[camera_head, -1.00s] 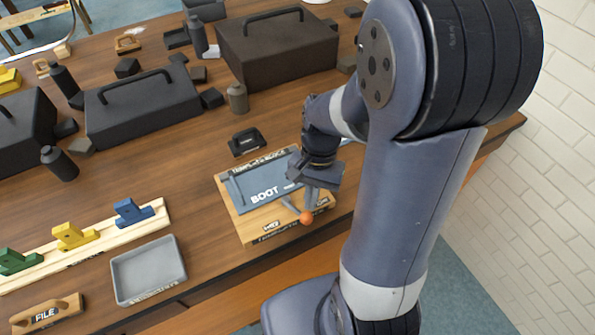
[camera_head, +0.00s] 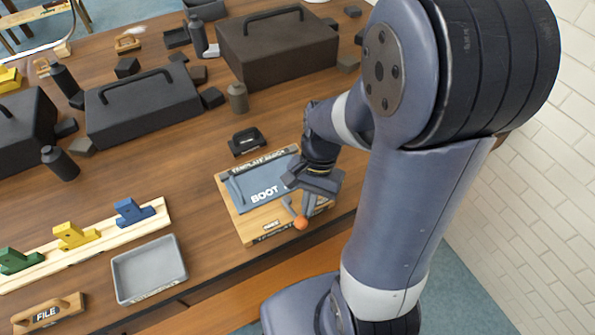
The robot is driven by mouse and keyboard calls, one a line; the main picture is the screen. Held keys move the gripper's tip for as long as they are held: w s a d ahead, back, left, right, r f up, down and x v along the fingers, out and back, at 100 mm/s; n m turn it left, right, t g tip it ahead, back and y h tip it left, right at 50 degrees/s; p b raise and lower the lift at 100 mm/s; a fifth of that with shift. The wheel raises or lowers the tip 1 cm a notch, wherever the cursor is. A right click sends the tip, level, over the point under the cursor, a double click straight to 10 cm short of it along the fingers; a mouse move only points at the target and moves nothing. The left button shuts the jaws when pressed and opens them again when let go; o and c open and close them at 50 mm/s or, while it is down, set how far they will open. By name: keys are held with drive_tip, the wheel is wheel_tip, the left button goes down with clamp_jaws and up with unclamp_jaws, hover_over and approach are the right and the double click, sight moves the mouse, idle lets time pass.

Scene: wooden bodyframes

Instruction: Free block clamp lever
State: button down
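The wooden block board (camera_head: 239,222) lies near the front edge of the table, with a blue-grey plate (camera_head: 250,200) marked "BOOT" on it. A clamp lever with an orange knob (camera_head: 300,222) sits at the board's front right part. My gripper (camera_head: 307,205) points down over this part of the board, right by the lever. Its fingers are close to the lever's grey arm just behind the knob. Whether they touch or grip it is too small to tell. My gripper's wrist hides the right part of the board and plate.
A grey tray (camera_head: 148,285) lies left of the board. Green, yellow and blue clamps (camera_head: 131,211) stand on a wooden rail at the left. A small black handled piece (camera_head: 247,141) lies behind the board. Dark toolboxes (camera_head: 277,50) and canisters fill the back.

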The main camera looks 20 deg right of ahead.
drive_tip(key=v, duration=1.1)
drive_tip(key=shift+f, duration=0.15)
